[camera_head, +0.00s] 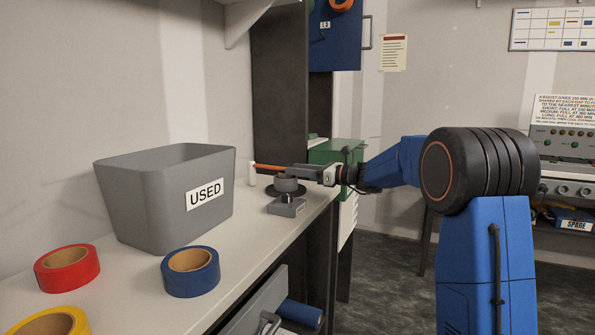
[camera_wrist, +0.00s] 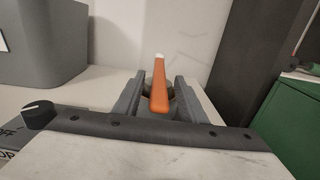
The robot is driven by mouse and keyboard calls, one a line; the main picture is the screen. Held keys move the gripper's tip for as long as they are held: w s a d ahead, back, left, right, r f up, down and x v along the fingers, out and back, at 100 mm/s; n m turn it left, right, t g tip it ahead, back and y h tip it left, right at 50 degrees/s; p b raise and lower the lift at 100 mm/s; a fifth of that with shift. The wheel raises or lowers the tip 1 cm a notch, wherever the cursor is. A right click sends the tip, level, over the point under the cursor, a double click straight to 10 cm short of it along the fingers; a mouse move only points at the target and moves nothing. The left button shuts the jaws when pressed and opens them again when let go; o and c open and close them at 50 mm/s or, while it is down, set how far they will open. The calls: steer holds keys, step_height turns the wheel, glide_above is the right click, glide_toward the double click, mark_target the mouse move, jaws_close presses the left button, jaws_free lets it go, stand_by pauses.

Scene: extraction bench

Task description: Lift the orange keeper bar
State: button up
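The orange keeper bar (camera_head: 269,167) is a thin bar over the back of the bench in the head view. Its far end is by a short white post (camera_head: 252,174). In the wrist view the bar (camera_wrist: 159,90) points away from me, with a white bit at its far tip. My gripper (camera_head: 296,171) is at the bar's near end. In the wrist view the gripper's two grey fingers (camera_wrist: 160,92) stand on either side of the bar, with a gap showing on each side. A round grey part behind the bar is partly hidden.
A round grey piece on a dark disc (camera_head: 286,186) and a small labelled grey block (camera_head: 287,207) sit below the gripper. A grey bin marked USED (camera_head: 150,205) stands left. Red (camera_head: 67,268), blue (camera_head: 191,271) and yellow (camera_head: 50,322) tape rolls lie in front. A dial (camera_wrist: 38,114) shows in the wrist view.

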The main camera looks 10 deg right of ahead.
steer(key=shift+a, duration=0.1)
jaws_close()
steer(key=shift+r, duration=0.1)
